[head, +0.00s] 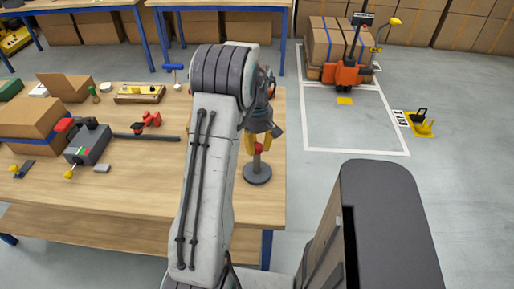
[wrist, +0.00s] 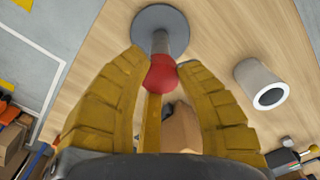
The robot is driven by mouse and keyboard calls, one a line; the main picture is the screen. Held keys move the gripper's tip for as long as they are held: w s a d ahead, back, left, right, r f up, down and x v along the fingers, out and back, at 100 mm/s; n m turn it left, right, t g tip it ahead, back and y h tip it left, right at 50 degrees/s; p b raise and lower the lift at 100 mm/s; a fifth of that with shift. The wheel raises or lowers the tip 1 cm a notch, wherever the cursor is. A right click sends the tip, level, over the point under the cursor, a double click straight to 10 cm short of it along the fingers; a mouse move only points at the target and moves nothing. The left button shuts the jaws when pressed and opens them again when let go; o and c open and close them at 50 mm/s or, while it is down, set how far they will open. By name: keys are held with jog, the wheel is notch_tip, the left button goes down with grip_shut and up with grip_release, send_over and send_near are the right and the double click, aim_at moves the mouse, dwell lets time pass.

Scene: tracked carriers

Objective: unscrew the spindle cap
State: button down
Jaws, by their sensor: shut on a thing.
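The spindle stands upright on the wooden table. Its round grey base (head: 257,174) shows near the table's right edge in the head view, and the base (wrist: 147,20) is at the top of the wrist view. The red spindle cap (wrist: 161,75) sits on the grey post. My gripper (wrist: 161,64) has its yellow ribbed fingers on both sides of the cap and is shut on it. In the head view my gripper (head: 257,144) points down over the spindle, and the cap shows only in part between the fingers.
A hollow grey cylinder (wrist: 261,84) stands right of the spindle in the wrist view. Left on the table are a grey device (head: 88,145), a red clamp (head: 147,121), a dark bar (head: 147,137) and cardboard boxes (head: 35,115).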

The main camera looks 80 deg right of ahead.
jog(key=c, duration=0.8)
grip_release()
jog(key=shift+c, duration=0.2)
jog(key=m, duration=2.5)
jog(key=shift+m, duration=0.3)
jog(key=m, duration=0.3)
jog(key=shift+m, duration=0.3)
